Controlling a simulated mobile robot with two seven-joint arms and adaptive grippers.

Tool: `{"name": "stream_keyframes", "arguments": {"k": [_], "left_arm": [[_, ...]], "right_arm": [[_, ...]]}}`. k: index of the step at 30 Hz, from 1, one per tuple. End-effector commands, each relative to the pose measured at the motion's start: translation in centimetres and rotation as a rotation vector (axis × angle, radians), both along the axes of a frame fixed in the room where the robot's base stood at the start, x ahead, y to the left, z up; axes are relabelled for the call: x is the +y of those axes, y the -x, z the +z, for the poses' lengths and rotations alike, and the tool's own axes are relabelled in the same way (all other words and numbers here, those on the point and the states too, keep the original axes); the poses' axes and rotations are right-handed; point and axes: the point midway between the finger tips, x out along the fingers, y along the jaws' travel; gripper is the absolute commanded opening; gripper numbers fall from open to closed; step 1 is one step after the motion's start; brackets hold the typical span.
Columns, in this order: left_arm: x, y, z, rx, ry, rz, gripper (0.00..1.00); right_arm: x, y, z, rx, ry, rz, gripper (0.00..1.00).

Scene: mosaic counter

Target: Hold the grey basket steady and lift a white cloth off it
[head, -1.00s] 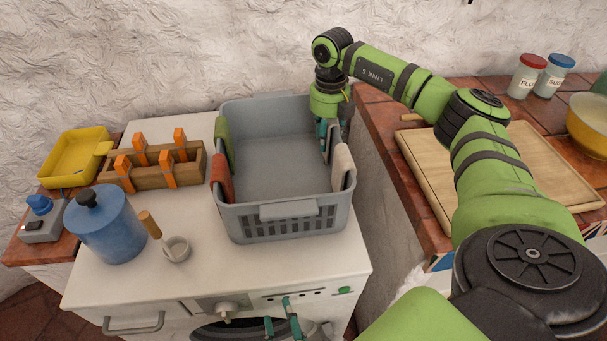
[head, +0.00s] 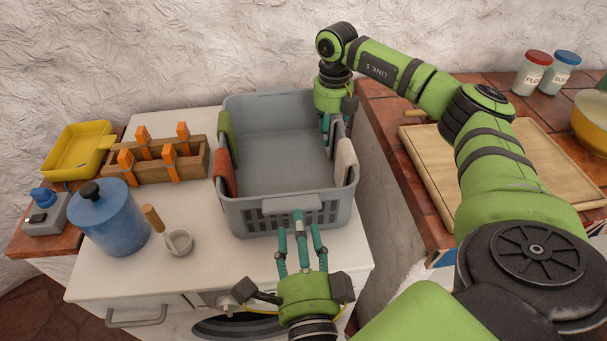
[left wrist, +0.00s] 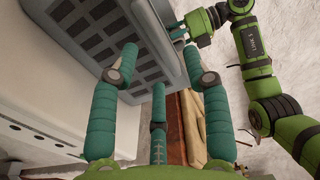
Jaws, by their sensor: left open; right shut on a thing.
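The grey basket (head: 280,222) stands on the white washing machine top; its front wall also shows in the left wrist view (left wrist: 85,40). A white cloth (head: 346,163) hangs over its right rim. My right gripper (head: 329,130) is shut at the rear part of that rim, on what looks like a second pale cloth, mostly hidden by the fingers. My left gripper (head: 298,238) is open at the basket's front, its fingers spread just below the front handle (head: 290,204). I cannot tell whether they touch the basket.
A green cloth (head: 226,134) and a red cloth (head: 225,175) hang on the left rim. A blue canister (head: 112,220), a small cup (head: 179,243) and a wooden rack (head: 160,168) stand left of the basket. A cutting board (head: 490,165) lies on the right counter.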

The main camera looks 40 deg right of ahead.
Motion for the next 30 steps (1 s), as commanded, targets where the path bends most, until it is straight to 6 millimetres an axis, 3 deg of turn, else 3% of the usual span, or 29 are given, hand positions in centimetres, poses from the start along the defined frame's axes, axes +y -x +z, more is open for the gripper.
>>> {"name": "stream_keyframes", "arguments": {"k": [3, 9, 20, 21, 24, 28, 29, 30], "left_arm": [[-1.1, -1.9, 0.1, -0.002, 0.001, 0.000, 0.48], [-2.1, -3.6, 0.0, 0.000, 0.001, -0.001, 0.48], [-2.3, -4.1, 0.0, 0.002, 0.001, -0.001, 0.48], [-2.3, -4.1, 0.0, 0.002, 0.001, -0.001, 0.40], [-2.3, -4.1, 0.0, 0.001, 0.000, -0.001, 0.00], [-2.3, -4.1, 0.0, 0.001, 0.000, -0.001, 0.00], [-2.3, -4.1, 0.0, 0.001, 0.000, -0.001, 0.23], [-2.3, -4.1, 0.0, 0.001, 0.000, -0.001, 0.36]], "right_arm": [[0.0, 0.0, 0.0, 0.000, 0.000, 0.000, 0.07], [0.0, 0.0, 0.0, 0.000, 0.000, 0.000, 0.07], [0.0, 0.0, 0.0, 0.000, 0.000, 0.000, 0.07], [0.0, 0.0, 0.0, 0.000, 0.000, 0.000, 0.07], [0.0, 0.0, 0.0, 0.000, 0.000, 0.000, 0.07], [0.0, 0.0, 0.0, 0.000, 0.000, 0.000, 0.07], [0.0, 0.0, 0.0, 0.000, 0.000, 0.000, 0.07], [0.0, 0.0, 0.0, 0.000, 0.000, 0.000, 0.07]]}}
